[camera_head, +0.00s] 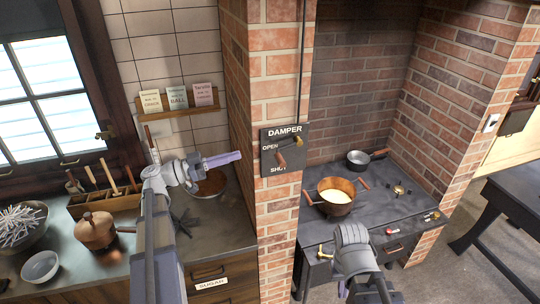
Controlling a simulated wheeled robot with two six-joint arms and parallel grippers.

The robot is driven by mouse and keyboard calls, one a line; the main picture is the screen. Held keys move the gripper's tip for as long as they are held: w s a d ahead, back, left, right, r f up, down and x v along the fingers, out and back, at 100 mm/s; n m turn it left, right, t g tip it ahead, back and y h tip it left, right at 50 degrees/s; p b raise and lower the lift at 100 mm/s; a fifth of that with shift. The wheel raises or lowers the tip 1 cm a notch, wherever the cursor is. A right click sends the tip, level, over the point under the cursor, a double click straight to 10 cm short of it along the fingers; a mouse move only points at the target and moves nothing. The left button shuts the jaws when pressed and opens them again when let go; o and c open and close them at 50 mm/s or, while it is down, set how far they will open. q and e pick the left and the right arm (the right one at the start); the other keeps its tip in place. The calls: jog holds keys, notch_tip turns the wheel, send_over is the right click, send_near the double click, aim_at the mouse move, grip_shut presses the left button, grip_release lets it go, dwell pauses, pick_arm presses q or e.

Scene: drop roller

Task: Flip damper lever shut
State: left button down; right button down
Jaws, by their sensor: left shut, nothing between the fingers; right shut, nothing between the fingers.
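A dark damper plate (268,170) is fixed to the brick pillar, with DAMPER at its top, OPEN at its middle left and SHUT at its bottom. Of my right gripper (343,291), only a small purple part shows at the bottom edge, below the stove front, well away from the lever.
The brick pillar (277,222) stands between the left counter and the stove (376,213). A copper pot (336,207) and a small pan (358,160) sit on the stove. A kettle (97,231), a bowl (40,266) and a utensil box (107,204) stand on the left counter.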

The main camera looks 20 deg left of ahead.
pick_arm(q)
jog(key=w+d+f+b, duration=0.2)
jog(key=w+d, duration=0.4)
jog(key=d, duration=0.3)
jog(key=shift+w+d+f, duration=0.2)
jog(key=shift+d+f, duration=0.05)
dwell(0.3)
